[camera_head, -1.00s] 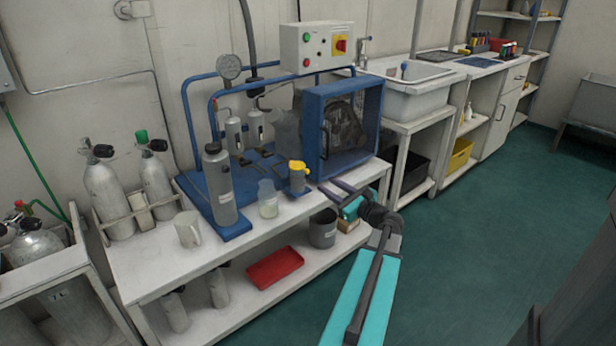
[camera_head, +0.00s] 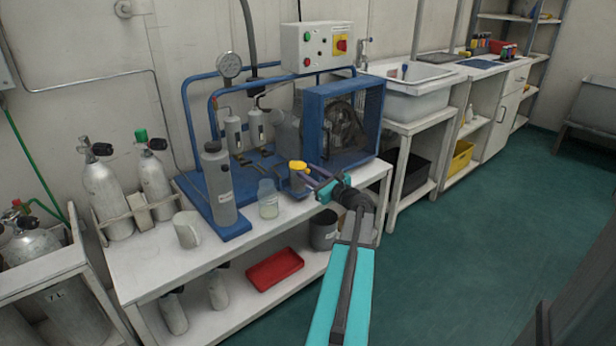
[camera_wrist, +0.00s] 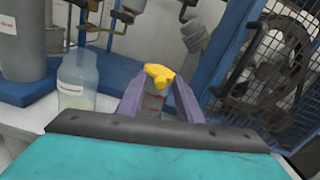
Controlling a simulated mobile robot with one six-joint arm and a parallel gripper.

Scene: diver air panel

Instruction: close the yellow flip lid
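The yellow flip lid (camera_head: 298,166) sits on top of a small grey canister (camera_head: 297,183) at the front of the bench, by the blue compressor frame. In the wrist view the yellow lid (camera_wrist: 159,75) shows ahead, between and slightly beyond the fingertips. How far it is tilted I cannot tell. My gripper (camera_head: 314,176) is open and empty, its purple fingers just right of the canister in the head view. In the wrist view my gripper (camera_wrist: 159,88) has a clear gap between its fingers, with the canister partly hidden behind them. Contact with the lid cannot be told.
A clear jar (camera_head: 268,199) stands close left of the canister, with a tall grey cylinder (camera_head: 218,185) farther left. The caged compressor fan (camera_head: 343,125) is behind to the right. A white mug (camera_head: 187,229) stands left on the bench. Open floor (camera_head: 450,270) lies to the right.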

